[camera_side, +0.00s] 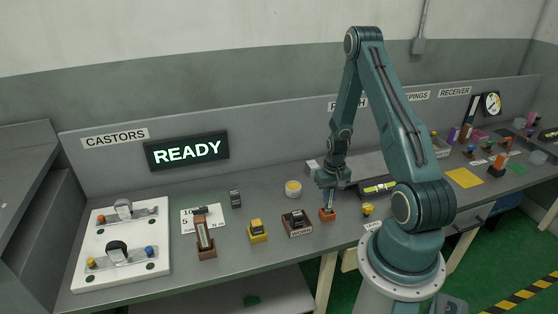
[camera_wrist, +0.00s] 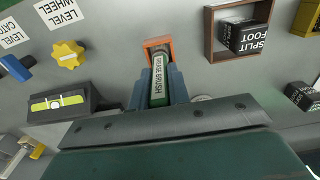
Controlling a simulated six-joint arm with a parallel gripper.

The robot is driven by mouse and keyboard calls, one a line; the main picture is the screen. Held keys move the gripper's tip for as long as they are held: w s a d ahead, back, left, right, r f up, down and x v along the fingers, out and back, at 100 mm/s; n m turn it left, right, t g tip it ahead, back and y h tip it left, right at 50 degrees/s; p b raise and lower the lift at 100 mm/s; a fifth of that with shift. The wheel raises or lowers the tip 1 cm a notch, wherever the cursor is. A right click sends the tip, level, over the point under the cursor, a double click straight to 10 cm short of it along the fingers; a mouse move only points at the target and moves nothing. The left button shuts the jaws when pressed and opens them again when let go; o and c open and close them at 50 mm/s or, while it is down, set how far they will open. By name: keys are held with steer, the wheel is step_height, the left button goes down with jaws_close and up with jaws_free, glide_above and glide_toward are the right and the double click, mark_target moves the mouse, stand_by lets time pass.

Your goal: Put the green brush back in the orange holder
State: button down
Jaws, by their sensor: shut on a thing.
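The green brush (camera_wrist: 158,88), with a label that seems to read "GREASE BRUSH", is between the two blue-grey fingers of my gripper (camera_wrist: 158,76), which is shut on it. In the side view the brush (camera_side: 329,201) hangs about upright below my gripper (camera_side: 329,187). The small orange holder (camera_side: 327,216) is directly under the brush. In the wrist view the brush's far end lies within the rim of the orange holder (camera_wrist: 147,43). The fingers hide part of the brush, and I cannot tell how deep its lower end sits.
A brown tray (camera_side: 298,232) with a dark block stands left of the holder. A yellow star knob (camera_side: 367,209) is to its right, and a level (camera_side: 378,188) lies behind that. A round yellow-topped tin (camera_side: 293,188) is behind. The bench's front edge is close.

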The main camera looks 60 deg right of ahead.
steer(key=shift+f, duration=0.15)
steer(key=c, duration=1.3)
jaws_free()
steer(key=shift+s+r, duration=0.1)
steer(key=shift+r, duration=6.05)
